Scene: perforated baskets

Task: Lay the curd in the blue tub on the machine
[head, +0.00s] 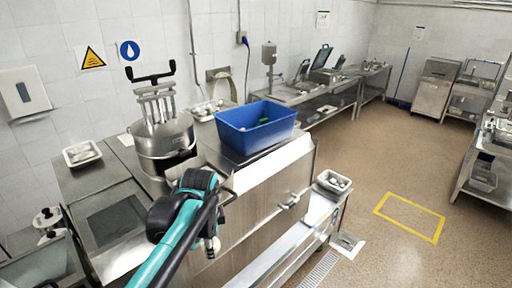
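The blue tub (243,140) stands upright on top of the steel machine (270,172), near the middle of the head view. A small green thing (262,121) shows inside it; the rest of its floor is hidden by the near wall. I cannot pick out the curd for certain; pale lumps lie in several small trays. My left arm comes in from the lower left. Its gripper (211,246) seems to hang in front of the machine, below and left of the tub and apart from it. It is too small to tell its fingers. My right gripper is not in view.
A steel vat (163,151) with a raised stirrer stands left of the tub. Small trays with pale lumps sit at the left (83,154), behind (206,111) and at the right (333,181). The floor at the right is clear around a yellow outline (410,218).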

